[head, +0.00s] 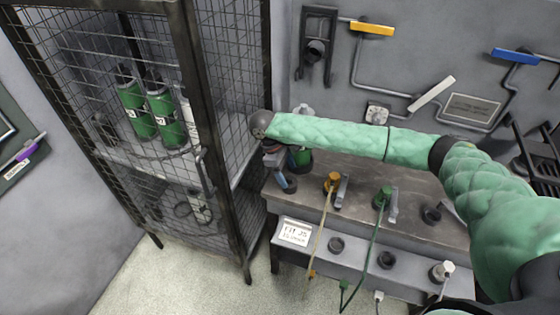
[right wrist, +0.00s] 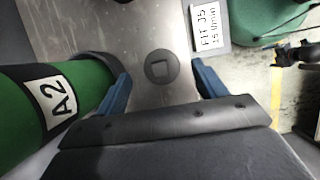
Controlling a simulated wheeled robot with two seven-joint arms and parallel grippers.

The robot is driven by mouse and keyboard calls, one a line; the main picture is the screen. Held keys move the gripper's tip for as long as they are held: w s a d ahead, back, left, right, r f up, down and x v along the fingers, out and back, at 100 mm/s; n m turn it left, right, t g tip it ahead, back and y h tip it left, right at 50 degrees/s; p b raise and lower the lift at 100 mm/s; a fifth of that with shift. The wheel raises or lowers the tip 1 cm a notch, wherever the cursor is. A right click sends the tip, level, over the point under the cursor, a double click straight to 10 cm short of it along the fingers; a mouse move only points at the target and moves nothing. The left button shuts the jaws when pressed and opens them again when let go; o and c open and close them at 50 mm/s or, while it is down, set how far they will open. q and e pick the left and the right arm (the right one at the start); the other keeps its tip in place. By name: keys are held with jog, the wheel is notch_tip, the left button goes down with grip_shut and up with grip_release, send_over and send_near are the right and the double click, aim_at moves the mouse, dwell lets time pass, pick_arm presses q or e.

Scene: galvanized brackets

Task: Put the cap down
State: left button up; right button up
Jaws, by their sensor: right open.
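The cap (right wrist: 161,67) is a dark grey disc with a squarish mark in its middle. In the right wrist view it appears to lie flat on the grey bench top (right wrist: 145,25), between and beyond my fingertips, apart from both. My right gripper (right wrist: 162,85) has blue fingers spread wide with nothing between them. In the head view the right gripper (head: 284,180) points down at the bench's left end, beside a green cylinder (head: 301,158). The cap cannot be made out in the head view. My left gripper is not in view.
The green cylinder labelled A2 (right wrist: 62,100) stands close to the left finger. A mesh cage (head: 205,150) with green cylinders is left of the bench. Orange (head: 333,182) and green (head: 384,195) fittings with hoses sit on the bench. A FIT 35 label (head: 295,232) is in front.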

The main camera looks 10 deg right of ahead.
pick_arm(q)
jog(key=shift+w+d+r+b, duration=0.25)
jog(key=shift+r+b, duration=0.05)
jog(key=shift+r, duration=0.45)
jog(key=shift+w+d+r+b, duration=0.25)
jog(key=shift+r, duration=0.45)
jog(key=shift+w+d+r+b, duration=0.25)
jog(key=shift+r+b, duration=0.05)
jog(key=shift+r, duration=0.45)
pick_arm(e)
jog(key=v, duration=0.6)
jog(key=shift+r, duration=0.3)
jog(key=shift+a, duration=0.15)
